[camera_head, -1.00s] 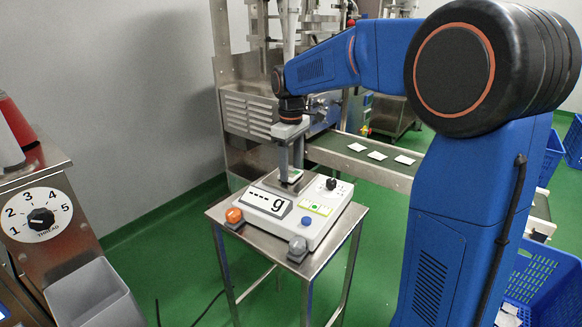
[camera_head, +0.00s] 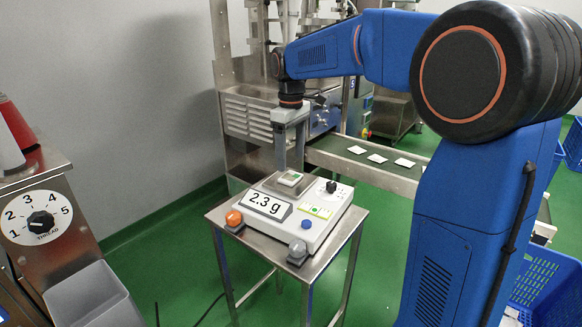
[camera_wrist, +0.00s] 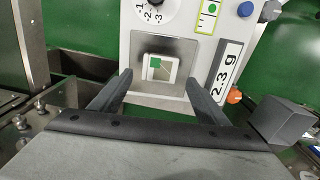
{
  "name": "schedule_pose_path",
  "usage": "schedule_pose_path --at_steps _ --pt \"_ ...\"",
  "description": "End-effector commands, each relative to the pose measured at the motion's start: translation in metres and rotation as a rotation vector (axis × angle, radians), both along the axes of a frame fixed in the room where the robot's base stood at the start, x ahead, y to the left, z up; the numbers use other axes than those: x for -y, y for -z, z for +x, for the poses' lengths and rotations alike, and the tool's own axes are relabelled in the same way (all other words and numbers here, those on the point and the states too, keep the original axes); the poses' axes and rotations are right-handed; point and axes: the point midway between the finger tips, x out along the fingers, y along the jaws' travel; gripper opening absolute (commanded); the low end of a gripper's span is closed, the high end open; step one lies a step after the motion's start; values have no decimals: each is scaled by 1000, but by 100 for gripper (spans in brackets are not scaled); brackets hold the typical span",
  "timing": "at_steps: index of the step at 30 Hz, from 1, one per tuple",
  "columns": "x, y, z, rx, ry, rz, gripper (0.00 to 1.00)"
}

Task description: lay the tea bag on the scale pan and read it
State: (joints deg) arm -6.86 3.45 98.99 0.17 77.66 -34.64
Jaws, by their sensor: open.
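The tea bag (camera_head: 290,178), white with a green tag, lies flat on the metal scale pan (camera_head: 276,186). It also shows in the wrist view (camera_wrist: 160,68), resting on the pan (camera_wrist: 152,47) between and beyond my fingertips. The scale (camera_head: 318,226) stands on a small steel table, and its display (camera_head: 266,204) reads 2.3 g. The reading also shows on the display in the wrist view (camera_wrist: 224,80). My gripper (camera_wrist: 160,88) is open and empty, above the pan and apart from the tea bag.
A conveyor (camera_head: 385,172) with several white tea bags runs behind the scale at right. A thread-dial machine (camera_head: 40,216) and a grey bin (camera_head: 88,294) stand at left. Blue crates (camera_head: 548,280) are at right. An orange knob (camera_head: 234,217) is at the scale's front left.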

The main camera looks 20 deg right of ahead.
Motion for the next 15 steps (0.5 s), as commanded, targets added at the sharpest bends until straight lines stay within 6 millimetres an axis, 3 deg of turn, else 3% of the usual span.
schedule_pose_path --at_steps 6,15 --pt "0 -41 0 2 0 1 69" --pt "0 -67 0 0 0 0 69"
